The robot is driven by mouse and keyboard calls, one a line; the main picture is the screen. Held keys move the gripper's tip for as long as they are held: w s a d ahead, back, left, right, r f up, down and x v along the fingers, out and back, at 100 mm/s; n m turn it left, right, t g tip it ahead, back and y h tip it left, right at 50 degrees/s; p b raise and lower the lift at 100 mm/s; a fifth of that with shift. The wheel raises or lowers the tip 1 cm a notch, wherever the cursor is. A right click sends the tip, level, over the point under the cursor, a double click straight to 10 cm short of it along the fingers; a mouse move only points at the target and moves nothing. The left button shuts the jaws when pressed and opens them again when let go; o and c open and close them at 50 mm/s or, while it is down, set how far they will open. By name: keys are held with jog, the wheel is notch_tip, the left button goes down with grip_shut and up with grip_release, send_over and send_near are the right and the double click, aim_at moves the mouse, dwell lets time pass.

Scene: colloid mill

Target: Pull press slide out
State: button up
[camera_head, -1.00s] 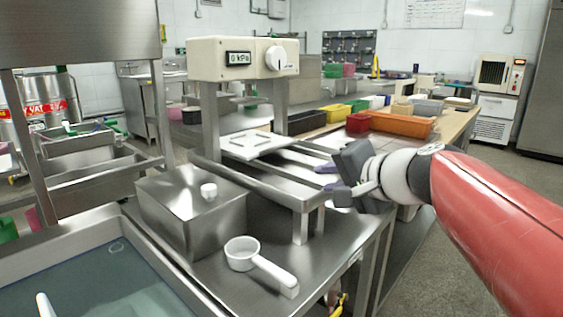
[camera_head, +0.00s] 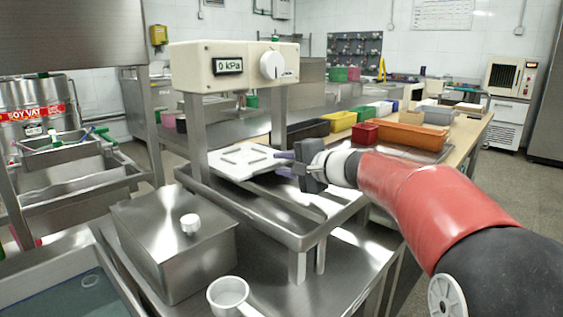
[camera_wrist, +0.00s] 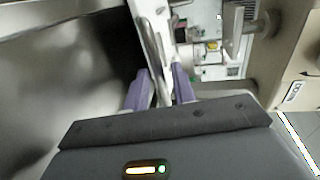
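The press (camera_head: 235,66) is a cream-coloured head with a dial and a 0 kPa display on two steel posts. Its slide, a pale flat plate (camera_head: 232,163), lies below the head over a steel tray frame (camera_head: 262,219). My gripper (camera_head: 285,163) is at the plate's right edge. In the wrist view the two purple fingers (camera_wrist: 161,88) stand apart, one on each side of a thin pale edge that looks like the plate (camera_wrist: 152,38). Whether they touch it I cannot tell. My gripper's body hides part of the frame.
A steel box (camera_head: 172,240) with a white knob and a white cup (camera_head: 229,296) stand in front of the press. A sink basin (camera_head: 50,291) is at the lower left. Coloured bins, including an orange one (camera_head: 411,136), stand on the bench behind my arm.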

jog(key=shift+w+a+f, duration=0.1)
jog(key=shift+w+a, duration=0.2)
jog(key=shift+a, duration=0.05)
jog(key=shift+c, duration=0.5)
grip_shut()
jog(key=shift+d, duration=0.1)
jog(key=s+d+b, duration=0.2)
jog(key=shift+s+d+f, duration=0.15)
jog(key=shift+s+d, duration=0.3)
jog(key=shift+s, duration=0.05)
jog(key=shift+o, duration=0.5)
grip_release()
